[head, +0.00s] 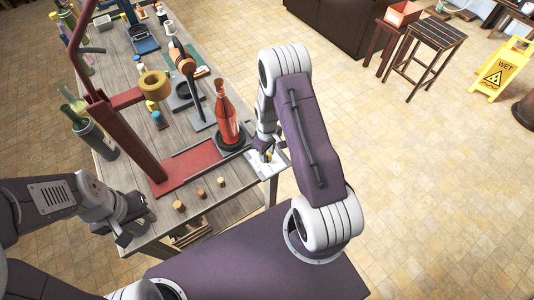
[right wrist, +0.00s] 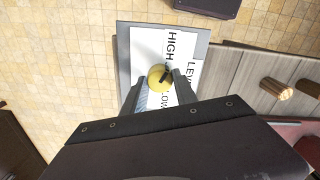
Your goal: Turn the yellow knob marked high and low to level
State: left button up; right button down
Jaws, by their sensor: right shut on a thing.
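The yellow knob (right wrist: 159,78) sits on a white plate (right wrist: 145,45) with the words HIGH, LEVEL and LOW, the last partly covered. A short black mark on the knob points up and right in the right wrist view, roughly between HIGH and LEVEL. My right gripper (right wrist: 160,84) is shut on the knob, one finger on each side. In the head view, my right gripper (head: 265,150) is over the white plate (head: 256,166) at the table's right edge, mostly hiding the knob. My left gripper (head: 133,218) is empty near the table's front left; its finger opening is unclear.
An orange-red bottle (head: 227,117) stands on a dark round base just behind the plate. A red stand (head: 120,130) rises at the table's left. Several small corks (head: 201,193) lie on the front of the table.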

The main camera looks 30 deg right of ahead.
jog(key=m+b, duration=0.1)
jog(key=m, duration=0.5)
jog(key=shift+w, duration=0.1)
jog(key=m+b, duration=0.1)
jog(key=m, duration=0.5)
jog(key=shift+r, duration=0.1)
jog(key=shift+m, duration=0.4)
jog(key=c, duration=1)
grip_release()
jog(key=shift+o, duration=0.2)
notch_tip(320, 180, up, 9)
jog(key=b, duration=0.1)
jog(key=shift+b, duration=0.35)
